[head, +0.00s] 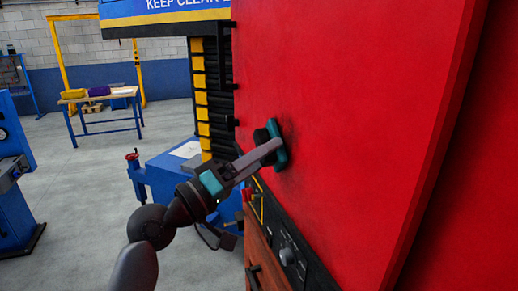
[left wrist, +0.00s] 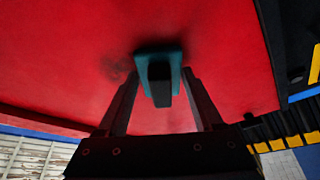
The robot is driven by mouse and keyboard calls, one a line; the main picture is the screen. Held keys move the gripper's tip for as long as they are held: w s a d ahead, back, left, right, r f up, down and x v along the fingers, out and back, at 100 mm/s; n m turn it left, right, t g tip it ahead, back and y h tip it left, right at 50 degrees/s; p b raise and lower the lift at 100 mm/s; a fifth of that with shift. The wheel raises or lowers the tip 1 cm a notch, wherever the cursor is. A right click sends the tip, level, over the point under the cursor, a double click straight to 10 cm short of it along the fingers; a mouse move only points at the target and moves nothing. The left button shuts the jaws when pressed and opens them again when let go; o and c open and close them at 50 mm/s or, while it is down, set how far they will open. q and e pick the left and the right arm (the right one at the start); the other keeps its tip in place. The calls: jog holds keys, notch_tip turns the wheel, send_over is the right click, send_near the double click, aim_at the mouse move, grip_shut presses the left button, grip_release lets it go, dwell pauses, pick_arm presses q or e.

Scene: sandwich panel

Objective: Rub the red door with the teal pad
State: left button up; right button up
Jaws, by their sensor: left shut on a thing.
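The red door (head: 345,90) fills the right half of the head view and most of the left wrist view (left wrist: 80,60). Dark smudges (head: 291,135) mark it beside the pad. The teal pad (head: 277,144) is held up against the door face or very close to it; contact itself is hard to make out. My left gripper (head: 270,147) is shut on the pad's dark handle. In the left wrist view the pad (left wrist: 174,60) and its handle (left wrist: 160,84) show between the fingers. My right gripper is not in view.
A dark panel with a knob (head: 287,256) sits below the door. A blue bench (head: 172,168) with a red-handled vise stands behind my left arm. A wooden-topped table (head: 100,96) is farther back. Open grey floor lies at left.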

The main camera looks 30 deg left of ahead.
aim_at(256, 143)
pick_arm(q)
jog(key=shift+s+d+p, duration=0.65)
jog(key=shift+s+d, duration=0.65)
jog(key=shift+d, duration=0.3)
jog(key=shift+s+d+p, duration=0.6)
jog(key=shift+s+d, duration=0.65)
jog(key=shift+d, duration=0.3)
jog(key=shift+w+a+b, duration=0.4)
jog(key=shift+w+a, duration=0.8)
jog(key=shift+a, duration=0.2)
jog(key=shift+w+a+b, duration=0.65)
jog(key=shift+w+a, duration=0.55)
jog(key=shift+a, duration=0.2)
jog(key=shift+w+a+b, duration=0.95)
jog(key=shift+w+a, duration=0.25)
jog(key=shift+a, duration=0.2)
jog(key=shift+r+p, duration=0.9)
jog(key=shift+r, duration=0.05)
jog(key=shift+s+d+f+p, duration=0.1)
jog(key=shift+s+d+p, duration=0.5)
jog(key=shift+s+d, duration=0.4)
jog(key=shift+s+d+p, duration=0.6)
jog(key=shift+s+d, duration=0.2)
jog(key=shift+d, duration=0.3)
jog(key=shift+s+d, duration=0.6)
jog(key=shift+d, duration=0.15)
